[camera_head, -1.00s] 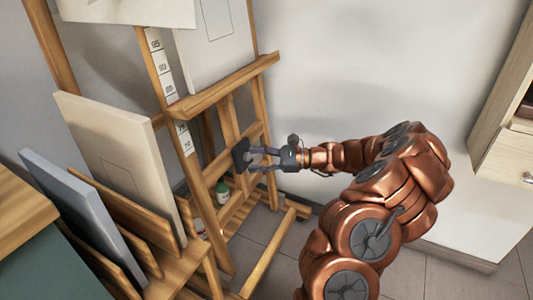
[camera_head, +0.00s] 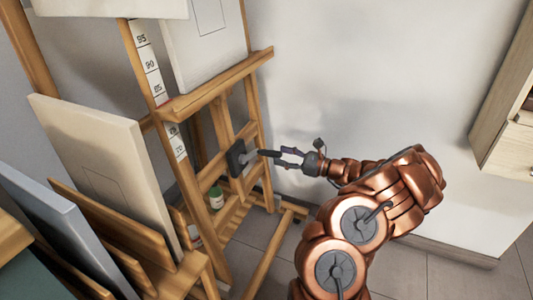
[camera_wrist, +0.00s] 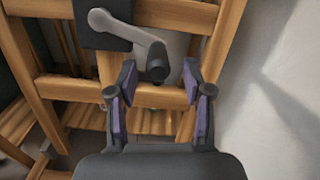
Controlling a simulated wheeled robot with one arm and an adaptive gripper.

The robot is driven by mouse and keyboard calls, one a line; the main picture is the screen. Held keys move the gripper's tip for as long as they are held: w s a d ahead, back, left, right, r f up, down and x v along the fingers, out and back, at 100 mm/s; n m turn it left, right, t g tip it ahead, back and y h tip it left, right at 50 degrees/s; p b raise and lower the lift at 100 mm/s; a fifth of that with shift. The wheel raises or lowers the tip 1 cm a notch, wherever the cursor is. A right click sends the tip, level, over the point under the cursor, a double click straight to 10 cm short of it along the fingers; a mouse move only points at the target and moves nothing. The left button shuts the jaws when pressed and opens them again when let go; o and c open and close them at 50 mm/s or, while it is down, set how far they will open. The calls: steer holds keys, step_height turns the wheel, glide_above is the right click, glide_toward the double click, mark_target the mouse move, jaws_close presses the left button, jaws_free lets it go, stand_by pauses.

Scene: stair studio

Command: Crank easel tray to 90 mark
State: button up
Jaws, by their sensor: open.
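The wooden easel tray (camera_head: 215,85) crosses the easel's front. A numbered scale strip (camera_head: 150,65) runs up the post behind it; the marks above the tray appear to read 95, 90 and 85, and smaller blurred ones show below. The crank is below the tray: a dark plate, a grey arm (camera_wrist: 135,35) and a black handle (camera_head: 268,153). My gripper (camera_head: 281,156) is open at the handle's free end. In the wrist view, the handle's end (camera_wrist: 157,71) appears between my fingertips (camera_wrist: 159,72), apart from both fingers; exact depth is unclear.
Canvases stand in a wooden rack (camera_head: 120,225) at left. A canvas (camera_head: 205,45) rests on the tray. A small green bottle (camera_head: 216,197) sits low inside the easel. A pale cabinet (camera_head: 505,110) is at right. Bare wall and floor lie between.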

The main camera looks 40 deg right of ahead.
mark_target(267, 152)
steer(key=b+x, duration=0.1)
steer(key=x, duration=0.4)
steer(key=shift+a+f+b, duration=0.15)
steer(key=shift+f+b, duration=0.05)
steer(key=shift+b, duration=0.1)
steer(key=shift+w+a+r, duration=0.15)
steer(key=shift+w+a, duration=0.1)
steer(key=shift+w, duration=0.15)
jaws_close()
